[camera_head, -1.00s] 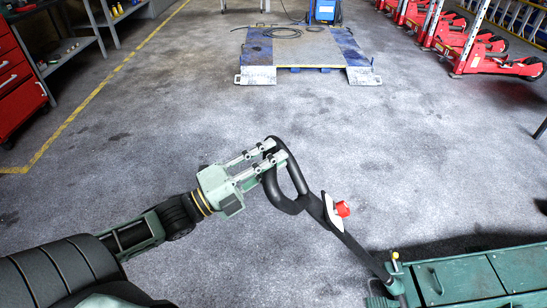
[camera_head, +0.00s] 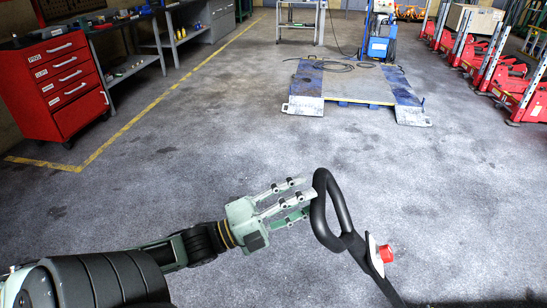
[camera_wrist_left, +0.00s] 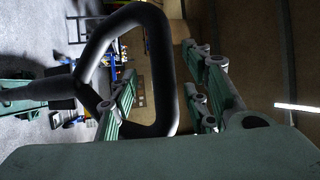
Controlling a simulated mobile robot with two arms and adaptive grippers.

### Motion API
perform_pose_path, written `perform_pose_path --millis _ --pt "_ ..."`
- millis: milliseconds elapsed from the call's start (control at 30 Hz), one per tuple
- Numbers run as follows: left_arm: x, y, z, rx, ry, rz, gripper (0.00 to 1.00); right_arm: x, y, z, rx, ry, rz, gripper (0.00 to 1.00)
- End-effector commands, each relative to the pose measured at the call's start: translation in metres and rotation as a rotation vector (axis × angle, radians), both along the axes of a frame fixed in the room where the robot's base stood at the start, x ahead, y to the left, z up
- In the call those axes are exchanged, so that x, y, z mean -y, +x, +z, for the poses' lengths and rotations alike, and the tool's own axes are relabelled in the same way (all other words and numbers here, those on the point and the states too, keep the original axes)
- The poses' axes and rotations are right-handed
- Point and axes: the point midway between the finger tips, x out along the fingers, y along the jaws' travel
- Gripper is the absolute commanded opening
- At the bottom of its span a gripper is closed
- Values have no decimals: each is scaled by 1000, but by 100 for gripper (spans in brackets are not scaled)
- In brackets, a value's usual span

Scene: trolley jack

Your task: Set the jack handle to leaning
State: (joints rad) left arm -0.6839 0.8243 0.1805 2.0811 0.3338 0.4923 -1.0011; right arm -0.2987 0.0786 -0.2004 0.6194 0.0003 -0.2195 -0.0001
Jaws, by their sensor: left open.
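The jack handle (camera_head: 345,215) is a black bar ending in a closed black loop. It slants from the lower right up to the loop, and a red knob (camera_head: 386,254) sits on a pale plate below the loop. My left gripper (camera_head: 306,193) is open, its fingertips at the left bar of the loop. In the left wrist view the loop (camera_wrist_left: 165,60) has one side between the two spread fingers of the left gripper (camera_wrist_left: 160,90); contact is not clear. The jack body is out of view now. My right gripper is not in view.
A blue-edged lift platform (camera_head: 345,85) lies on the floor ahead. A red drawer cabinet (camera_head: 65,85) and workbenches (camera_head: 130,70) stand at the left. Red jacks (camera_head: 485,65) line the right side. The floor between is clear.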

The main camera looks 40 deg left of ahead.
Motion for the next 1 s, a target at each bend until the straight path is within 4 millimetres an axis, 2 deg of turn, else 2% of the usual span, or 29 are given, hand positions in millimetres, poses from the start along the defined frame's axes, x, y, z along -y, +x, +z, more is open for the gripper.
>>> perform_pose_path --millis 200,433,600,1000 --pt "-20 -39 -13 -7 1 4 43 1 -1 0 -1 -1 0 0" --pt "-35 -69 -21 -3 -1 3 43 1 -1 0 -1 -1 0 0" --pt "-38 -76 -22 -1 0 1 43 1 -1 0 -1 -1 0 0" --pt "-38 -76 -22 -1 0 1 43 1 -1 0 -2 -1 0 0"
